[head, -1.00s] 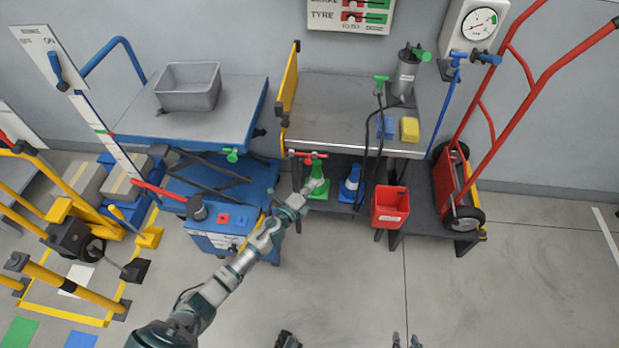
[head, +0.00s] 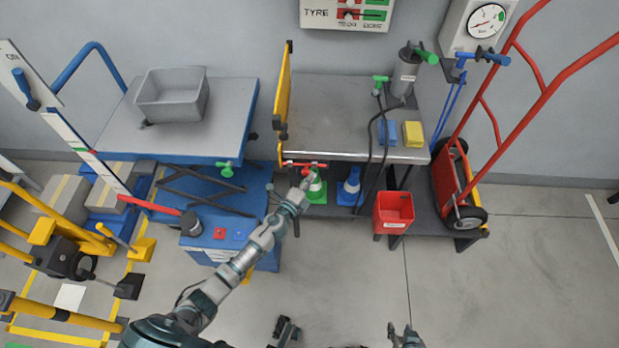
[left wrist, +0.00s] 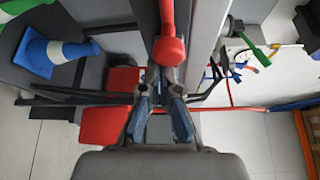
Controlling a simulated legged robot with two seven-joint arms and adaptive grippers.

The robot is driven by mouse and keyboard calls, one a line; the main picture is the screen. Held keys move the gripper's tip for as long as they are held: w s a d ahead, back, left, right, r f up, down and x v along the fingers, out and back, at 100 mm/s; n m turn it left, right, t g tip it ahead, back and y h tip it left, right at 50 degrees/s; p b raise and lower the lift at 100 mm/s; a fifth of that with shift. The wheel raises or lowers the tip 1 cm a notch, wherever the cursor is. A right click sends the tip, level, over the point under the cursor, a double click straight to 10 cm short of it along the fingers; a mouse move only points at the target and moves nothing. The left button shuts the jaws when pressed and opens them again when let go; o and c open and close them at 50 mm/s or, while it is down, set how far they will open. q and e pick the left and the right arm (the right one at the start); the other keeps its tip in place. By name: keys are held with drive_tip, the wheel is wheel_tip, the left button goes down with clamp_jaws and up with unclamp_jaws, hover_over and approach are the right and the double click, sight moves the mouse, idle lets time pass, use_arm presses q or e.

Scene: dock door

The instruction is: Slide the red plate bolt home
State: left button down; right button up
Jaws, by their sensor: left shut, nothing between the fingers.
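The red plate bolt (head: 304,165) lies along the front edge of the grey dock plate (head: 345,130). In the left wrist view its red handle with a rounded knob (left wrist: 168,52) stands just beyond my fingertips. My left gripper (head: 307,184) is at the bolt, below its right part in the head view. It also shows in the left wrist view (left wrist: 162,80), shut and empty, with its tips close to the knob. I cannot tell whether they touch it. A dark jaw-like part (head: 405,337) at the bottom edge may be my right gripper; its state is unclear.
A green cone (head: 316,190) and a blue cone (head: 349,187) stand under the plate, near my left gripper. A red bin (head: 393,210) is to their right. A blue lift table (head: 180,115) stands left. The floor in front is clear.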

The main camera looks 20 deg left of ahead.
use_arm(q)
drive_tip(key=a, duration=0.1)
drive_tip(key=s+a, duration=0.1)
drive_tip(key=shift+a+r, duration=0.2)
drive_tip(key=shift+a, duration=0.1)
drive_tip(key=v, duration=1.2)
drive_tip(key=shift+d, duration=0.4)
use_arm(e)
drive_tip(key=shift+w+d, duration=0.25)
drive_tip(key=shift+d, duration=0.45)
